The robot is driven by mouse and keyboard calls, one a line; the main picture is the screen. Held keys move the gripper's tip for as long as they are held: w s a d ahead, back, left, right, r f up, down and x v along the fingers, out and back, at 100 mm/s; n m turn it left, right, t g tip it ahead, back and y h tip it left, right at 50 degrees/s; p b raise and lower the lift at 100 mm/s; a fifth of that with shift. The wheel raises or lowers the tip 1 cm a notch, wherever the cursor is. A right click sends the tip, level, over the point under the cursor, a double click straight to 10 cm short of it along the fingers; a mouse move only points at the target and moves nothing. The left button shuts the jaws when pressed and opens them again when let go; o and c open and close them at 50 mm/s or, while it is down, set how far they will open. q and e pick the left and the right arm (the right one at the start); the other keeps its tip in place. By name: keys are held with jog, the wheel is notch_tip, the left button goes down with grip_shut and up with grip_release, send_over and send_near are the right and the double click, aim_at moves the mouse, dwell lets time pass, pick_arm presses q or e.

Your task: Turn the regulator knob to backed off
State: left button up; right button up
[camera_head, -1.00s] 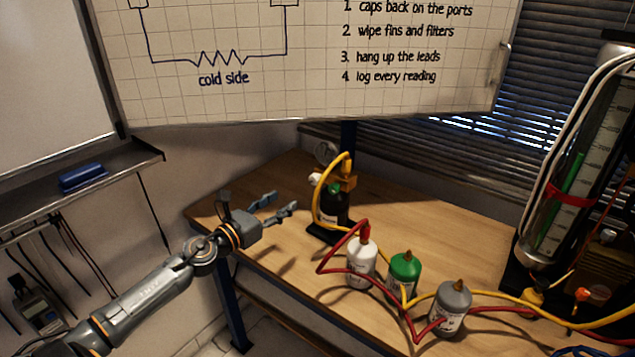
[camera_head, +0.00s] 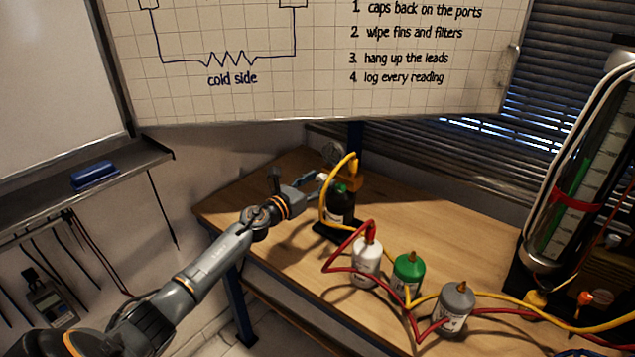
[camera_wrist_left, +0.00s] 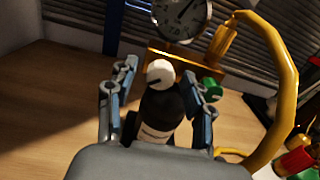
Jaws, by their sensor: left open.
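The regulator knob (camera_wrist_left: 160,73) is a round white knob with a dark mark, on the brass regulator (camera_wrist_left: 205,68) above a black bottle (camera_wrist_left: 160,115). In the left wrist view it sits between the two fingers of my left gripper (camera_wrist_left: 163,88), with a gap on both sides. The gripper is open. In the head view my left gripper (camera_head: 312,184) reaches in from the left beside the black bottle (camera_head: 341,205), and the knob is barely visible near its tips. A gauge (camera_wrist_left: 182,14) stands above the regulator. My right gripper is not in view.
A yellow hose (camera_wrist_left: 285,95) loops close on the right of the regulator. White (camera_head: 367,262), green (camera_head: 408,274) and grey (camera_head: 455,308) bottles with hoses stand nearer on the wooden bench (camera_head: 430,225). A tall glass column (camera_head: 570,185) stands at right. The bench's left part is clear.

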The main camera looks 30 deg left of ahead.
pick_arm(q)
jog(key=shift+c, duration=0.2)
grip_shut()
